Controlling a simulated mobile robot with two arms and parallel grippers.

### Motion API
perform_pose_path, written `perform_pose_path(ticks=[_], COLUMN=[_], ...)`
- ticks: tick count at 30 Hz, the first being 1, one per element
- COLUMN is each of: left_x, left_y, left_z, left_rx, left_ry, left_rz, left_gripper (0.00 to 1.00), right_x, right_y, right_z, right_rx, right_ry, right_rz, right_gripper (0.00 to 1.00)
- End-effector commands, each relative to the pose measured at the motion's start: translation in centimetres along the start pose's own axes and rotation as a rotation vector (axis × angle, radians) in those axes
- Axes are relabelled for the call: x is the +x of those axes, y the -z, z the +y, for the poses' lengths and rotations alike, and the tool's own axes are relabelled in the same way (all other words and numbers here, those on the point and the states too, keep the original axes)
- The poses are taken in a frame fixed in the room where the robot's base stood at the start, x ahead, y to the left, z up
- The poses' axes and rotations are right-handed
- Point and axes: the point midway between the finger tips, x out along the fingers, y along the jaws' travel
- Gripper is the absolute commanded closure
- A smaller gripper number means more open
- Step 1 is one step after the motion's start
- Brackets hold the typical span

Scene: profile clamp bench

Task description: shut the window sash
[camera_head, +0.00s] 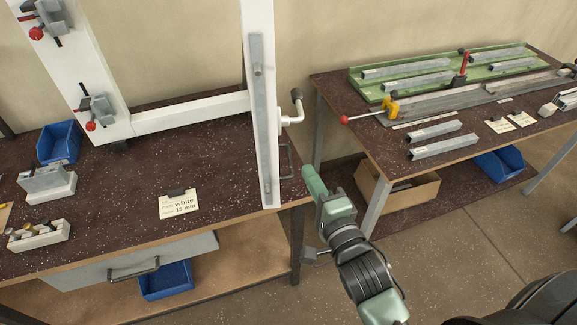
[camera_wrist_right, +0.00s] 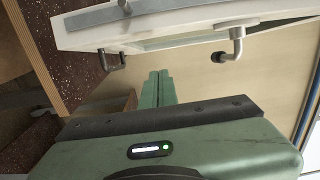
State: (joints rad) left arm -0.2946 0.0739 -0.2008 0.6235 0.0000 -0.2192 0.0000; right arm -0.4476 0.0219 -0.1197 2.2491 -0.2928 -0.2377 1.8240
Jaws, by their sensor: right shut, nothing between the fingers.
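The white window sash (camera_head: 190,115) stands over the left bench in the head view. A grey strip (camera_head: 264,130) runs down its near upright, and a crank-shaped handle (camera_head: 294,105) with a dark knob sticks out to the right. In the right wrist view the sash (camera_wrist_right: 160,30) crosses the top, with its handle (camera_wrist_right: 235,45) to the right of the fingers. My right gripper (camera_head: 309,182) is shut and empty, below and to the right of the handle, apart from the sash. Its green fingers also show in the wrist view (camera_wrist_right: 157,88). My left gripper is out of view.
A white post (camera_head: 85,75) with red-tipped clamps stands at the left. The left bench (camera_head: 120,200) holds a label card (camera_head: 178,204) and a blue bin (camera_head: 58,142). The right bench (camera_head: 350,150) carries metal profiles. Open floor lies between and in front of the benches.

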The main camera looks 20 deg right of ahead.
Motion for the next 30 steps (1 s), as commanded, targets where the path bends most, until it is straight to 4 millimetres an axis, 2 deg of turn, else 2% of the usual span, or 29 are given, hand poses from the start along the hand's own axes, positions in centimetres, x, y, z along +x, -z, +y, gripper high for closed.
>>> perform_pose_path(ticks=[3, 6, 12, 25, 30], left_x=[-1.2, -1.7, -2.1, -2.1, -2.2], left_y=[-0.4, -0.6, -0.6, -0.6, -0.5], left_z=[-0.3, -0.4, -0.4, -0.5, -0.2], left_rx=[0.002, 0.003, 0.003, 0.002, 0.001], left_ry=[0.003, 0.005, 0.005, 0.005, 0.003], left_rz=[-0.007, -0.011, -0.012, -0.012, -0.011], left_gripper=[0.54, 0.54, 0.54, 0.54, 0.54], right_x=[2.5, 2.6, 2.9, 3.0, 3.6], right_y=[0.0, -1.9, -3.6, -3.9, -4.4], right_z=[-0.4, -0.2, 0.0, 0.1, 0.0], right_rx=[-0.002, 0.006, 0.001, 0.0, -0.001], right_ry=[0.002, -0.003, -0.002, -0.001, 0.001], right_rz=[-0.001, 0.0, 0.0, -0.001, -0.015], right_gripper=[1.0, 1.0, 1.0, 1.0, 1.0])
